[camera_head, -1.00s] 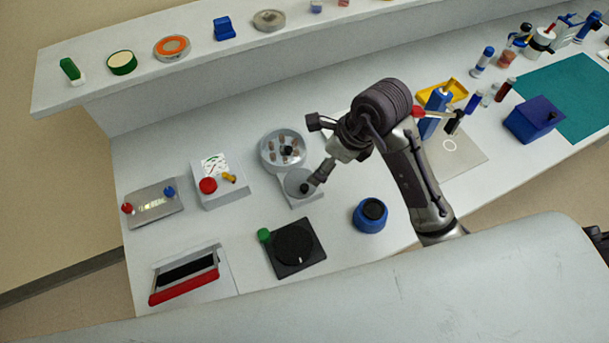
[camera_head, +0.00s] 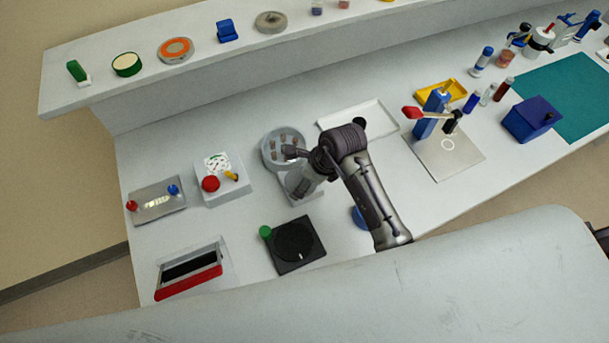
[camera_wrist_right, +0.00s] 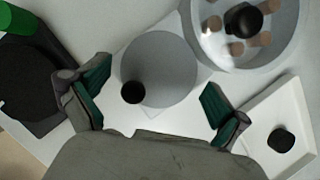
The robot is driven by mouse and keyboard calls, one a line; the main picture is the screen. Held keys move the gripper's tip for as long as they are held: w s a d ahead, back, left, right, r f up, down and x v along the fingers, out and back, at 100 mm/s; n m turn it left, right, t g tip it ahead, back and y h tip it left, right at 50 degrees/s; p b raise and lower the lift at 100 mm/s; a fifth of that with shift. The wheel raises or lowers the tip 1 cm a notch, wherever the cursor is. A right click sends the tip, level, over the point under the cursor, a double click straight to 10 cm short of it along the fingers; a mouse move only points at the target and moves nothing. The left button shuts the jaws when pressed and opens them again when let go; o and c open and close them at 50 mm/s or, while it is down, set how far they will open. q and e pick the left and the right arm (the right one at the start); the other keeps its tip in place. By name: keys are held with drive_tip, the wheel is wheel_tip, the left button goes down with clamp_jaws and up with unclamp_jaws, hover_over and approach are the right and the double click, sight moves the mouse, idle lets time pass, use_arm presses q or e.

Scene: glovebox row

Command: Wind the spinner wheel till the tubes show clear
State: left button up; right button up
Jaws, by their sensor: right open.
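The spinner's round tube bowl (camera_head: 268,157) sits left of my right arm in the head view, with brownish tubes (camera_head: 283,146) in it. In the right wrist view the bowl (camera_wrist_right: 290,52) is at the top right, with brown tubes around a black hub. The spinner wheel (camera_wrist_right: 165,65) is a flat grey disc with a black knob (camera_wrist_right: 132,92) near its lower left edge. My right gripper (camera_wrist_right: 154,88) is open, its green-padded fingers on either side of the disc and its knob. In the head view my right gripper (camera_head: 300,180) mostly hides the wheel. My left gripper is not in view.
A black turntable box with a green knob (camera_head: 265,231) stands in front of the spinner. A gauge box (camera_head: 222,185) is to its left. A white tray (camera_head: 385,118) lies behind my arm. A blue pot (camera_head: 358,217) is partly hidden by my arm.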

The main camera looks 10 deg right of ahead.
drive_tip(key=c, duration=0.9)
drive_tip(key=shift+s, duration=0.3)
drive_tip(key=c, duration=0.6)
